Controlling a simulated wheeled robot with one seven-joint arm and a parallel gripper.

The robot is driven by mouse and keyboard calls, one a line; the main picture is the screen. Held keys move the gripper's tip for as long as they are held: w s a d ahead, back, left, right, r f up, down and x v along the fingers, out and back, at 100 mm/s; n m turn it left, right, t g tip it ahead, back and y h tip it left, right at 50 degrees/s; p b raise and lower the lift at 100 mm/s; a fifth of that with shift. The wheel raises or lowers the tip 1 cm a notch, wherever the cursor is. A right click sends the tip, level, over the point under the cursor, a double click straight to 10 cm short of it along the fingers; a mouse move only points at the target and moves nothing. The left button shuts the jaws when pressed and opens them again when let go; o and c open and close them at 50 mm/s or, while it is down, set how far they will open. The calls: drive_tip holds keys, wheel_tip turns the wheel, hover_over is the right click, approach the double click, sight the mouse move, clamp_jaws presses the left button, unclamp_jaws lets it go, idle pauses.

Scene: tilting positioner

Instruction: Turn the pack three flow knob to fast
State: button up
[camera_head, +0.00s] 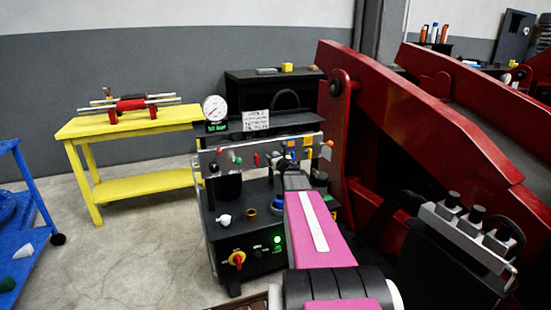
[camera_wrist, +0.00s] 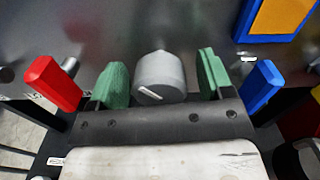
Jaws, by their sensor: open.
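A grey round knob (camera_wrist: 158,72) with a short white line on its face shows in the wrist view. It stands out from a dark metal panel (camera_wrist: 100,30). My gripper (camera_wrist: 163,82) has its two green finger pads on either side of the knob, with a gap visible on each side. It is open and holds nothing. I cannot read any pack number or slow/fast label by the knob. In the head view my gripper (camera_head: 290,163) is at the upper panel of the control console (camera_head: 232,215), and my arm hides much of that area.
A red lever (camera_wrist: 52,83) and a blue lever (camera_wrist: 258,87) flank my gripper in the wrist view. A yellow-and-blue block (camera_wrist: 280,18) is at upper right. In the head view, a gauge (camera_head: 215,108) tops the console, and a large red frame (camera_head: 400,120) stands right.

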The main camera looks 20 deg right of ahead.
drive_tip(key=c, duration=0.9)
drive_tip(key=shift+m, duration=0.3)
drive_tip(key=m, duration=0.4)
drive_tip(key=shift+m, duration=0.3)
drive_tip(key=m, duration=1.2)
drive_tip(key=shift+m, duration=0.3)
drive_tip(key=m, duration=0.6)
drive_tip(key=shift+m, duration=0.3)
